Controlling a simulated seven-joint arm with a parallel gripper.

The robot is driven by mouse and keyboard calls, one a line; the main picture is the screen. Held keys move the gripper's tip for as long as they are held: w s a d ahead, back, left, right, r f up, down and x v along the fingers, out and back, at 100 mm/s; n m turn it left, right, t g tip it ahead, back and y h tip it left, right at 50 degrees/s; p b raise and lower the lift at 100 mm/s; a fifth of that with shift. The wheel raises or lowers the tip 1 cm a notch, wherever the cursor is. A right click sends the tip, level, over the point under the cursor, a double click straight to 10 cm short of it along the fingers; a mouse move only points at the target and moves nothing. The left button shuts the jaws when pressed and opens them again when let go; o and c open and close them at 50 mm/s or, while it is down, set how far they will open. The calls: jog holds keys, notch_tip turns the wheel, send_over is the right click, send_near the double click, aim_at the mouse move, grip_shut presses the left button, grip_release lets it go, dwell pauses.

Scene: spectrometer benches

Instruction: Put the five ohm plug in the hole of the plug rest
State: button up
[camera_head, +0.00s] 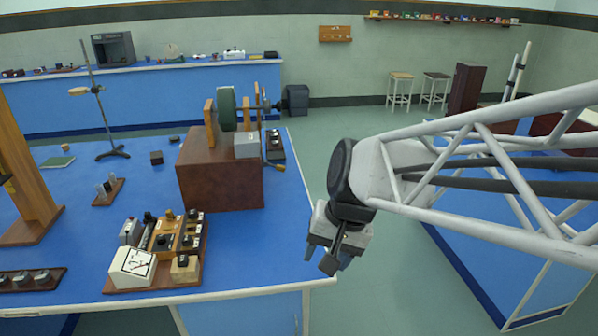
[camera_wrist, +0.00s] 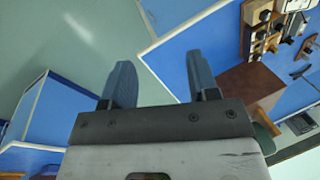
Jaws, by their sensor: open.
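My gripper (camera_head: 329,257) is open and empty, over the gap of floor just right of the front bench's right edge. In the wrist view its two blue-grey fingers (camera_wrist: 161,82) stand apart with nothing between them. A wooden board (camera_head: 143,288) near the bench's front edge carries a wooden box with several black-topped plugs or knobs (camera_head: 175,236), well left of my gripper. A small light wooden block (camera_head: 185,271) with a dark top is at that board's front right. I cannot tell which piece is the five ohm plug or which is the plug rest; no markings are readable.
A white meter (camera_head: 133,266) stands on the same board. A large brown box (camera_head: 220,175) bearing a wheel apparatus (camera_head: 228,108) stands behind it, between that board and my gripper's side. The blue bench top (camera_head: 262,245) is clear at front right. Another blue bench (camera_head: 480,262) stands right.

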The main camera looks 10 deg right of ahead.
jog(key=s+d+r+n+t+h, duration=0.1)
jog(key=s+d+r+n+h, duration=0.1)
jog(key=s+d, duration=0.4)
jog(key=shift+s+n+t+h, duration=0.3)
jog(key=shift+s+n+h, duration=0.25)
jog(key=shift+n+h, duration=0.05)
